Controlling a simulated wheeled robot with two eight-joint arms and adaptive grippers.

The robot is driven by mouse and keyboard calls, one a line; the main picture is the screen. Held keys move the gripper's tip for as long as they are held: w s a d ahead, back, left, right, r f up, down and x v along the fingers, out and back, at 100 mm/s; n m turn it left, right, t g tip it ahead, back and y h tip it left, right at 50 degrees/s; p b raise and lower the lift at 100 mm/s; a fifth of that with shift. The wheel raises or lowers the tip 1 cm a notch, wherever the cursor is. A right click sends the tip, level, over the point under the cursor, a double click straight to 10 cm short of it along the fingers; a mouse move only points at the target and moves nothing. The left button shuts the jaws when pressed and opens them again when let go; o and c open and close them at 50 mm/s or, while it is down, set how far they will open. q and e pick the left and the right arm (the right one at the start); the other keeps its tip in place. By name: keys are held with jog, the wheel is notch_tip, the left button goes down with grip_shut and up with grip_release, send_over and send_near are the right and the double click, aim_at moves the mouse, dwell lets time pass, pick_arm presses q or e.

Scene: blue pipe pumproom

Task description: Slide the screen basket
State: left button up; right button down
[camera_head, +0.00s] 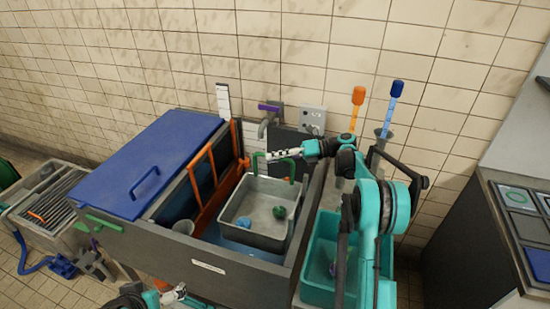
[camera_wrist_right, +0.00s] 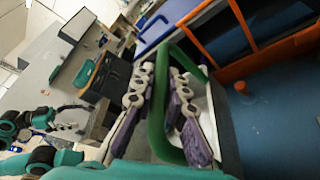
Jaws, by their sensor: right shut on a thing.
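The screen basket (camera_head: 242,207) is a grey, open-topped box inside the grey tank (camera_head: 190,260). A green ball-like thing (camera_head: 279,212) and a blue thing (camera_head: 244,222) lie in it. Its green handle (camera_head: 291,165) rises at the far edge. My right gripper (camera_head: 268,156) is shut on this handle, which passes between the purple-padded fingers in the right wrist view (camera_wrist_right: 160,95). My left gripper (camera_head: 173,295) shows only in part at the bottom of the head view, apart from the basket; its opening is unclear.
A blue lid (camera_head: 135,170) covers the tank's left part. An orange frame (camera_head: 203,178) stands left of the basket. A teal bin (camera_head: 318,268) adjoins the tank on the right. A tiled wall (camera_head: 300,60) is behind. Blue floor shows inside the tank beside the basket.

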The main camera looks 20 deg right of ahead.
notch_tip(320, 180, down, 10)
jog(key=b, duration=0.4)
jog(key=shift+r, duration=0.15)
jog(key=c, duration=1.5)
grip_release()
jog(key=shift+c, duration=0.2)
jog(key=v, duration=1.2)
